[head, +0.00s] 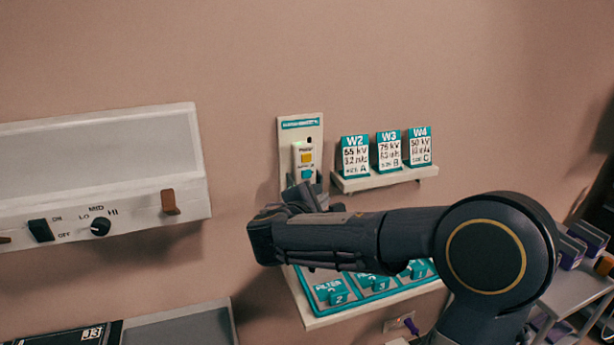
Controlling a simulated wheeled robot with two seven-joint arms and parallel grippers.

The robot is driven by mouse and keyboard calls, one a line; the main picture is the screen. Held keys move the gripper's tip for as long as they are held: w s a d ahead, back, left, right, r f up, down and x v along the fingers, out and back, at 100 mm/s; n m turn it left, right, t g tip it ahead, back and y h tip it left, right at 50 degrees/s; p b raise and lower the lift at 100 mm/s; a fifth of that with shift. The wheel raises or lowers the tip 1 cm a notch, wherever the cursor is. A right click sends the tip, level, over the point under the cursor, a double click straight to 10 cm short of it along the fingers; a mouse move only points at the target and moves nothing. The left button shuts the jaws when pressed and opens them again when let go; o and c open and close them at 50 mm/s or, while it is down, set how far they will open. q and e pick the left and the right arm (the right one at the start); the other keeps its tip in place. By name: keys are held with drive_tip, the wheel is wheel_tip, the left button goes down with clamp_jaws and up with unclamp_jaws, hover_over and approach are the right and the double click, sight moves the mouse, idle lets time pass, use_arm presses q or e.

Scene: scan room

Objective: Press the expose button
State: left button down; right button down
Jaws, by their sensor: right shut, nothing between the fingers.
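A pale control panel (301,130) with a teal header strip is fixed upright on the wall near the middle of the head view. It has a yellow button (307,157) and, just below that, a teal button (308,173). The small lettering beside them is too blurred to read surely, so I cannot tell which is the expose button. My right gripper (306,192) is shut and empty, in front of the panel's lower end and just below the teal button in the picture. I cannot tell whether it touches the panel. My right wrist hides the panel's bottom. My left gripper is out of view.
A small shelf (386,180) with cards W2, W3 and W4 is right of the panel. A filter tray (318,322) lies below my right forearm. A wall light box (95,155) with a switch and knob is at left. A cart (572,292) stands at far right.

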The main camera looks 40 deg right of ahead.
sight(306, 174)
idle(0.3)
drive_tip(key=w+d+p, duration=0.2)
drive_tip(key=w, duration=0.6)
drive_tip(key=shift+w+d, duration=0.15)
drive_tip(key=shift+d, duration=0.2)
drive_tip(key=shift+w, duration=0.1)
idle(1.7)
drive_tip(key=shift+w+d, duration=0.1)
drive_tip(key=shift+w, duration=0.2)
drive_tip(key=shift+w+d, duration=0.15)
drive_tip(key=shift+w, duration=0.25)
idle(0.6)
drive_tip(key=shift+s, duration=0.1)
drive_tip(key=shift+s+a+b, duration=0.25)
drive_tip(key=shift+s+b, duration=0.2)
drive_tip(key=shift+s, duration=0.25)
